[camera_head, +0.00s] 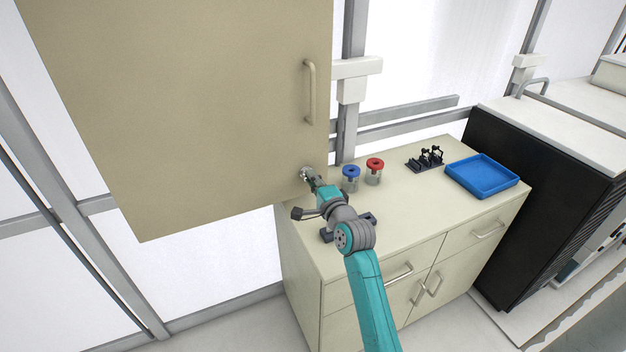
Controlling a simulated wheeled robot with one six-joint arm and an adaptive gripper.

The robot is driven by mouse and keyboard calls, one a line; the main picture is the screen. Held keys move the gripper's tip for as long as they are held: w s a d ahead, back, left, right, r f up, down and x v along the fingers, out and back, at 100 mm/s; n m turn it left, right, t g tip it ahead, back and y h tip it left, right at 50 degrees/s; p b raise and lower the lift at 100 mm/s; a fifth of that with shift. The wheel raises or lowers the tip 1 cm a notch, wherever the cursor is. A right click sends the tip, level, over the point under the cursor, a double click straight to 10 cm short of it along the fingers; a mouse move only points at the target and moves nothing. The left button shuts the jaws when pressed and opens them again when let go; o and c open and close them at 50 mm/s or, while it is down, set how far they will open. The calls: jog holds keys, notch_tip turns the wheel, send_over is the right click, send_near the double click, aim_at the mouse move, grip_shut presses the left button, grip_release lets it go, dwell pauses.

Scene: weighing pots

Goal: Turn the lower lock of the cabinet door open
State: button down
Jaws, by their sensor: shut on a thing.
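The cabinet door (190,90) is a large beige panel at the upper left, with a vertical bar handle (310,92) near its right edge. The lower lock (304,174) is a small metallic piece near the door's lower right corner. My gripper (308,178) is at the lock, at the end of my teal and grey arm, and is shut on it. The gripper's fingers partly hide the lock, so its turn angle cannot be told. The door looks closed.
A beige counter (400,215) with drawers stands below right. On it are a blue-lidded jar (351,172) and a red-lidded jar (374,166) close to my gripper, a black rack (426,160) and a blue tray (482,176). A black cabinet (535,190) stands at the right.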

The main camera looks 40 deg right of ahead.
jog(key=c, duration=1.2)
grip_release()
jog(key=shift+w+r, duration=0.2)
jog(key=shift+f, duration=0.1)
jog(key=shift+f, duration=0.1)
jog(key=v, duration=1.2)
jog(key=shift+a, duration=0.1)
